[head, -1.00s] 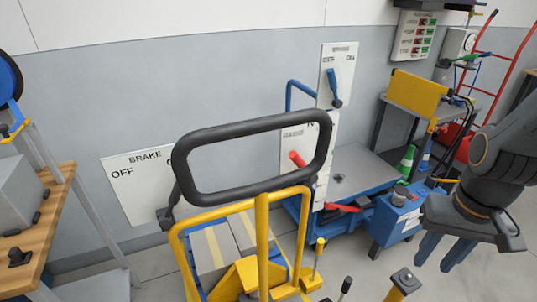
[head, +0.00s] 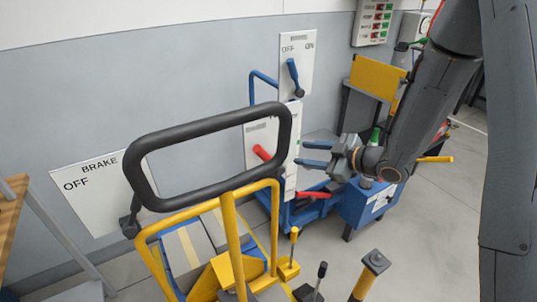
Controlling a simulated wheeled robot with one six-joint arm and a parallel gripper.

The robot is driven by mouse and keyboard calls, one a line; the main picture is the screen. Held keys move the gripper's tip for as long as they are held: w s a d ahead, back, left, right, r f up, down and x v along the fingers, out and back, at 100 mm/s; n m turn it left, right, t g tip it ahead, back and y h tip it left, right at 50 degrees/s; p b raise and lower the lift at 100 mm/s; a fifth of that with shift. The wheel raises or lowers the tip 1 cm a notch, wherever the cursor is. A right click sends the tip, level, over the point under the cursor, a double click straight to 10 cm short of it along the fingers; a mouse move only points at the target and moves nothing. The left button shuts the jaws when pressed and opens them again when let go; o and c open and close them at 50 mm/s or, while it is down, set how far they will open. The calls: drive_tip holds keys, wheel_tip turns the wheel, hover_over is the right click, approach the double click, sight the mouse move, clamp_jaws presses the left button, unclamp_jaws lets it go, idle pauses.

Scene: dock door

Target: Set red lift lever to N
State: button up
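A red lever (head: 262,153) sticks out from a white panel (head: 257,131) on the blue lift unit against the wall. It tilts up to the left. Its panel lettering is too small to read and is partly hidden by the black loop handle. A second red handle (head: 313,195) lies lower, nearly level, beside the white strip; I cannot tell which red one is the lift lever. My gripper (head: 303,153) is open, with two blue fingers pointing left. It appears to the right of the upper red lever and above the lower handle, apparently empty.
A black loop handle (head: 205,118) on a yellow frame (head: 228,240) stands in front at left. A blue lever (head: 292,75) on an OFF/ON panel is above. A BRAKE panel (head: 95,190) is at left. Floor at right (head: 440,220) is clear.

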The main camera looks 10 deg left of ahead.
sight(267, 154)
drive_tip(key=s+a+r+n+g+y, duration=0.2)
drive_tip(key=s+a+n+g+y, duration=0.2)
drive_tip(key=s+y, duration=0.25)
drive_tip(key=p+x, duration=0.2)
drive_tip(key=x, duration=0.5)
drive_tip(key=shift+a+r, duration=0.1)
drive_tip(key=shift+a, duration=0.2)
drive_tip(key=shift+w, duration=0.1)
clamp_jaws()
